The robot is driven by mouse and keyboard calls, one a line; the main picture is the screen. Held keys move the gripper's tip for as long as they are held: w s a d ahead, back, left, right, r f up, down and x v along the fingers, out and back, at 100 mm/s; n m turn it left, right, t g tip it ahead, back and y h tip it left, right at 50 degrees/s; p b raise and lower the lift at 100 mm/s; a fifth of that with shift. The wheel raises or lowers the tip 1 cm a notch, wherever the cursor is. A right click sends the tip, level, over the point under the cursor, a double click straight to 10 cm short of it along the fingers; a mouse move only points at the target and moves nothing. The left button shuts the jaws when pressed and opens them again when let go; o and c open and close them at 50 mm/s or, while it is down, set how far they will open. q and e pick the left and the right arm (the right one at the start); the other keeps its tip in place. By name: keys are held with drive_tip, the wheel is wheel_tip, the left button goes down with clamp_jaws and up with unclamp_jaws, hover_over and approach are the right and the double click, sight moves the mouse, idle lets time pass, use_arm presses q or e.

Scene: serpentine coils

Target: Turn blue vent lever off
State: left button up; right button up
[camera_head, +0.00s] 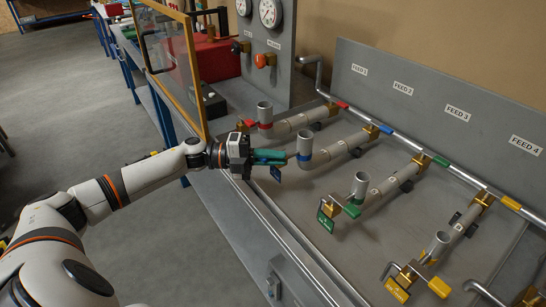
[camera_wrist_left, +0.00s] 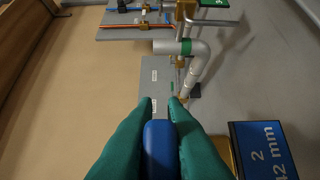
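My left gripper (camera_head: 284,157), with green fingers, reaches in from the left at the open end of the blue-banded pipe (camera_head: 305,148). In the left wrist view the blue vent lever (camera_wrist_left: 160,150) lies between the two fingers (camera_wrist_left: 161,104), which appear shut on its sides. In the head view the fingers hide the lever. A blue tag (camera_head: 276,173) hangs just below the fingers; in the left wrist view this tag (camera_wrist_left: 264,150) reads "2" and "42 mm", with brass beside it. My right gripper is in neither view.
A red-banded pipe (camera_head: 265,116) stands behind. Nearer are a green lever (camera_head: 352,210) with a green tag (camera_head: 325,220), and a yellow lever (camera_head: 440,287) with a yellow tag (camera_head: 397,290). A framed clear panel (camera_head: 170,70) and gauge board (camera_head: 270,60) stand at the back.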

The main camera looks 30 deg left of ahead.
use_arm(q)
clamp_jaws()
drive_tip(key=w+d+n+t+y+p, duration=0.1)
drive_tip(key=n+t+y, duration=0.1)
drive_tip(key=n+y, duration=0.3)
drive_tip(key=w+d+n+t+y+p, duration=0.1)
drive_tip(key=n+t+y+p, duration=0.1)
drive_tip(key=n+y, duration=0.4)
drive_tip(key=w+d+n+t+y+p, duration=0.1)
drive_tip(key=n+t+y, duration=0.2)
drive_tip(key=y, duration=0.8)
drive_tip(key=shift+w+d+n+t+y, duration=0.1)
drive_tip(key=shift+n+t+y, duration=0.1)
drive_tip(key=shift+n, duration=0.45)
drive_tip(key=shift+w+d+n+t+y, duration=0.1)
drive_tip(key=shift+n+t, duration=0.1)
drive_tip(key=shift+n, duration=0.45)
drive_tip(key=shift+y, duration=0.3)
